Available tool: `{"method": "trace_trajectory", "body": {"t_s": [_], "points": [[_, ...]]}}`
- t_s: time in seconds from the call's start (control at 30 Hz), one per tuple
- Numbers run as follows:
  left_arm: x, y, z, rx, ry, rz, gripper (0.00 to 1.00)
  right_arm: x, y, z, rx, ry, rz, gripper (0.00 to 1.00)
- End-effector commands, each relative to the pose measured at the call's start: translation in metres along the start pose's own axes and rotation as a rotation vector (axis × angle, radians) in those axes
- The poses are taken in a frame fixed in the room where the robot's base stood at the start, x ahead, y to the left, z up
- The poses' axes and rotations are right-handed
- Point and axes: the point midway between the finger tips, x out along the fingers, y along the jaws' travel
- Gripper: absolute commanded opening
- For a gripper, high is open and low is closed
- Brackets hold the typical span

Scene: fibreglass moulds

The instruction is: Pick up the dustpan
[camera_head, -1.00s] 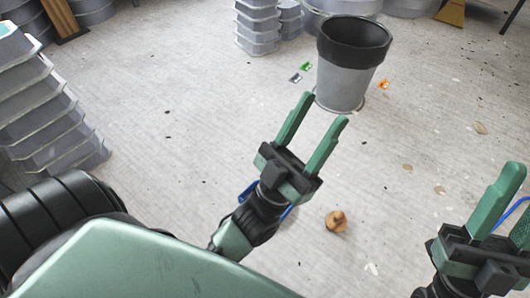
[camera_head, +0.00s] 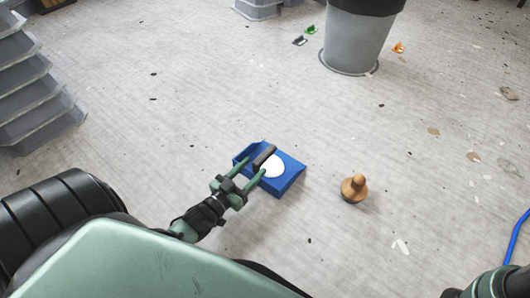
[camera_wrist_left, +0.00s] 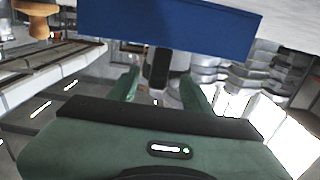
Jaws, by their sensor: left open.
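The blue dustpan (camera_head: 288,182) lies on the floor in the middle of the head view, with a white round patch (camera_head: 273,169) on it and a short dark handle (camera_head: 264,156). My left gripper (camera_head: 252,172) is open at its near left side, its green fingers reaching toward the handle. In the left wrist view the dustpan's blue edge (camera_wrist_left: 165,25) crosses the top. The dark handle (camera_wrist_left: 158,68) shows between the fingers of my left gripper (camera_wrist_left: 160,88), with a gap on each side. My right gripper is out of view.
A wooden knob-shaped piece (camera_head: 354,188) stands on the floor right of the dustpan. A grey bin (camera_head: 354,42) stands farther back, with small green and orange bits nearby. Stacked grey trays (camera_head: 35,95) are at left. The floor around the dustpan is mostly clear.

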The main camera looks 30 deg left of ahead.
Motion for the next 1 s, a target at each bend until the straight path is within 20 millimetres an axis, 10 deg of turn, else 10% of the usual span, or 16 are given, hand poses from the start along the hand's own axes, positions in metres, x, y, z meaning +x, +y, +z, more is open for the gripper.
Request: {"method": "trace_trajectory", "body": {"t_s": [0.43, 0.77, 0.93, 1.0], "points": [[0.061, 0.002, 0.001, 0.000, 0.007, 0.003, 0.49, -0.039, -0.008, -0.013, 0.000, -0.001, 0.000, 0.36], [0.068, 0.002, -0.003, 0.000, 0.004, 0.002, 0.49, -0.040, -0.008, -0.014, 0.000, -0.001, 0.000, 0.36], [0.068, 0.002, -0.003, -0.001, 0.004, 0.002, 0.02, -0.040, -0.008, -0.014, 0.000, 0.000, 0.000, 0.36], [0.068, 0.002, -0.003, -0.001, 0.004, 0.002, 0.00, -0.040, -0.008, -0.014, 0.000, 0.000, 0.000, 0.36]]}}
